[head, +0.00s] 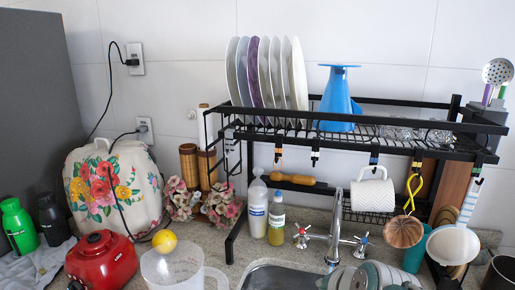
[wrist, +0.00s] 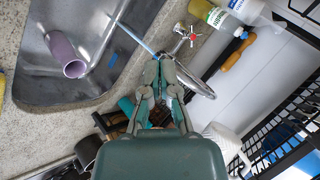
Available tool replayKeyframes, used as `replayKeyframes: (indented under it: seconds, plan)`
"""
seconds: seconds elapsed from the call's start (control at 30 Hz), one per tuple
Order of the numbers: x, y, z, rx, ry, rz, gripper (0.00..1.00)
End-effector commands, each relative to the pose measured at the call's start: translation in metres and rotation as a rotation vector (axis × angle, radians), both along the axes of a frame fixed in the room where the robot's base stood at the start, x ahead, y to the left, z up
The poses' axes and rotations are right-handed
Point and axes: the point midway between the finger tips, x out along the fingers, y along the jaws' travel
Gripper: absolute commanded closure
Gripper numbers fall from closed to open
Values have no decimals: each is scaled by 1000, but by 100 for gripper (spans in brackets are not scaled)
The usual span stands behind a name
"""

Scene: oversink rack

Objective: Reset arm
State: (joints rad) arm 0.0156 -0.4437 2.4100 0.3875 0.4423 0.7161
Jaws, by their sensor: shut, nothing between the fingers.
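My gripper (wrist: 167,62) shows in the wrist view, its grey-green fingers closed together with nothing between them. It is over the counter beside the sink, close to the faucet in the picture; I cannot tell the exact gap. I cannot make out the gripper clearly in the head view. The black oversink rack (head: 300,118) holds upright plates (head: 242,70) and a blue pitcher-like item (head: 339,105). A white mug (head: 373,195) and other utensils hang from its hooks.
The sink (wrist: 38,80) holds a purple cup (wrist: 66,56). The faucet (head: 335,235) rises behind the sink, near two bottles (head: 257,208). At left on the counter are a red appliance (head: 102,262), a clear jug (head: 172,268) with a yellow lemon-like item (head: 164,241), and a floral cover (head: 112,188).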

Motion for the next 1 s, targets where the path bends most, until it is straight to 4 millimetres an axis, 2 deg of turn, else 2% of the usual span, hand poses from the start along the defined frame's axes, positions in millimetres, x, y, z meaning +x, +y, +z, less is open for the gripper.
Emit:
replayKeyframes:
  seconds: [0.03, 0.2, 0.3, 0.4, 0.5, 1.0]
  plan:
    - [-19, 1, 2, -109, 9, 117, 100]
    - [-80, -9, -2, -479, 78, 503, 100]
    - [-105, -17, -5, -631, 121, 666, 100]
    - [-120, -23, -7, -718, 152, 760, 100]
    - [-125, -26, -8, -748, 165, 796, 100]
    - [-124, -26, -8, -745, 164, 794, 100]
